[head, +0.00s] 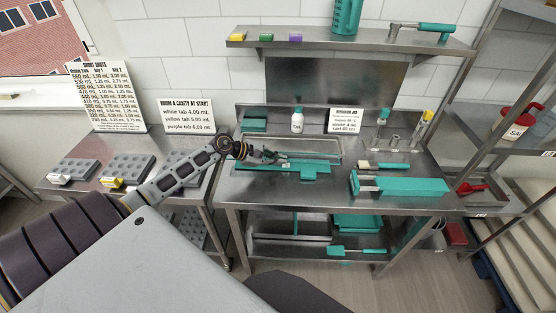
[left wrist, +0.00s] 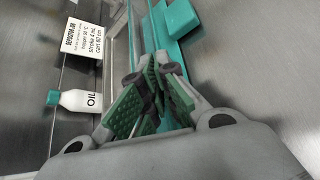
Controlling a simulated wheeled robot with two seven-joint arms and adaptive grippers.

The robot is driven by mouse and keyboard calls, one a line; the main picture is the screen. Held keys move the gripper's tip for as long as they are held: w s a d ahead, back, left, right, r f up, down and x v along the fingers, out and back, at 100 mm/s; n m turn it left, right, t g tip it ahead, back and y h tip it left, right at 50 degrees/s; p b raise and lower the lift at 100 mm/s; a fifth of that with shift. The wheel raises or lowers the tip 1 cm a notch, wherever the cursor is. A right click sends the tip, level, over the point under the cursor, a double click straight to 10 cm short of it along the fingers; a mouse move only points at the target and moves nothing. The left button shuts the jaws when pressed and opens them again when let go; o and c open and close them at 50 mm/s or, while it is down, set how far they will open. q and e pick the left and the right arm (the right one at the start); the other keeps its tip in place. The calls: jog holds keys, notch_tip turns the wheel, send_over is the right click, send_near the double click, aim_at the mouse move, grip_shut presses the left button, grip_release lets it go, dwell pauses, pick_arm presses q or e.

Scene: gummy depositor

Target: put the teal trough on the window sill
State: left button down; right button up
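A long teal trough-shaped piece (head: 415,187) lies on the right part of the steel bench. Another long teal piece (head: 290,170) with a raised block lies at the front edge of the bench's sunken basin. My left gripper (head: 268,156) is over the left end of that basin, close to this piece. In the left wrist view the gripper's green-padded fingers (left wrist: 167,72) converge over teal strips. Whether they touch or hold one cannot be told. The window sill (head: 18,95) is the pale ledge under the window at the far left. My right gripper is not in view.
An oil bottle (head: 297,120) and a sign (head: 346,121) stand behind the basin. A wall shelf (head: 350,42) hangs above. Grey moulds (head: 128,168) and two signs stand on the left table. More teal parts (head: 357,222) lie on the bench's lower shelf.

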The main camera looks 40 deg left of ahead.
pick_arm(q)
jog(key=shift+f, duration=0.15)
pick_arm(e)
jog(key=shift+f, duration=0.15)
pick_arm(q)
jog(key=c, duration=1.6)
grip_release()
jog(key=shift+c, duration=0.2)
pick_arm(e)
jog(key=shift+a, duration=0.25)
pick_arm(q)
jog(key=shift+b+v, duration=0.4)
jog(key=shift+v, duration=1.9)
jog(key=v, duration=0.7)
jog(key=shift+s+r+b, duration=0.15)
jog(key=shift+r+b, duration=0.1)
jog(key=shift+b, duration=0.2)
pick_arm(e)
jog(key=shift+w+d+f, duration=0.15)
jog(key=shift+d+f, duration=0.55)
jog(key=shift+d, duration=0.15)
pick_arm(q)
jog(key=shift+o, duration=0.2)
jog(key=shift+a, duration=0.1)
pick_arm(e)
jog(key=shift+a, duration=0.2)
